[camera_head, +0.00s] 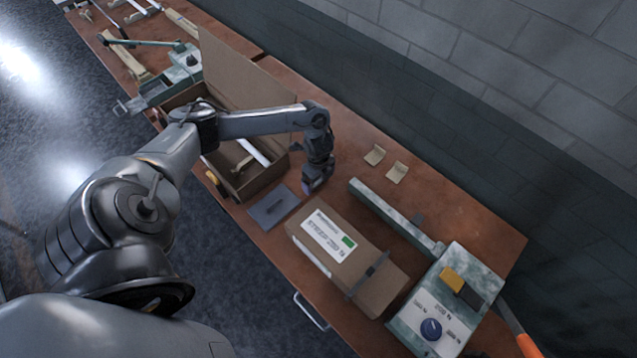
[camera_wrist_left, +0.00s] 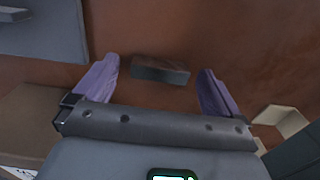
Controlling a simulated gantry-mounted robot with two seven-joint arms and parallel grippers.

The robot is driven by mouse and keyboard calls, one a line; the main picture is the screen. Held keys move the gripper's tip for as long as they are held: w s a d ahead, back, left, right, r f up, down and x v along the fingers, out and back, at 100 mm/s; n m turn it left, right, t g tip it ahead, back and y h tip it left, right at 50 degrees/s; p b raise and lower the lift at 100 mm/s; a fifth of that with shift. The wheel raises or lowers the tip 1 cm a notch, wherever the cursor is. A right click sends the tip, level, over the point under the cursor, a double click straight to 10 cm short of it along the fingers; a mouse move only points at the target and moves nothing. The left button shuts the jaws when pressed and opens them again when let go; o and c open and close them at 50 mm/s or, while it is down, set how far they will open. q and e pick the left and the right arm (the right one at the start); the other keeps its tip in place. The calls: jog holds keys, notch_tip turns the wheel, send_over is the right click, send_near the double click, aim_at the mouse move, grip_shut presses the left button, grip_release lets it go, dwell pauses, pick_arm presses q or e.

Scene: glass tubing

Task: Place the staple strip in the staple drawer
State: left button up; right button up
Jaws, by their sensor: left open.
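A short dark grey bar, which looks like the staple strip (camera_wrist_left: 160,70), lies on the brown bench in the left wrist view. My left gripper (camera_wrist_left: 158,85) is open and empty above the bench, its two purple fingers on either side of the strip and apart from it. In the head view my left gripper (camera_head: 314,188) is low over the bench, and I cannot make out the strip there. A green stapler-like device (camera_head: 183,70) stands at the upper left with an open tray-like drawer (camera_head: 155,91); I cannot tell surely that this is the staple drawer. My right gripper is not in view.
An open cardboard box (camera_head: 265,178) holds a white tube. A blue-grey mat (camera_head: 262,217) lies beside it. A closed labelled carton (camera_head: 340,265) and a green machine (camera_head: 455,312) with a long arm stand to the right. Two tan brackets (camera_head: 397,172) lie near the back edge.

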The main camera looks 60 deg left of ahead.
pick_arm(q)
jog(key=shift+r, duration=0.1)
jog(key=c, duration=1.2)
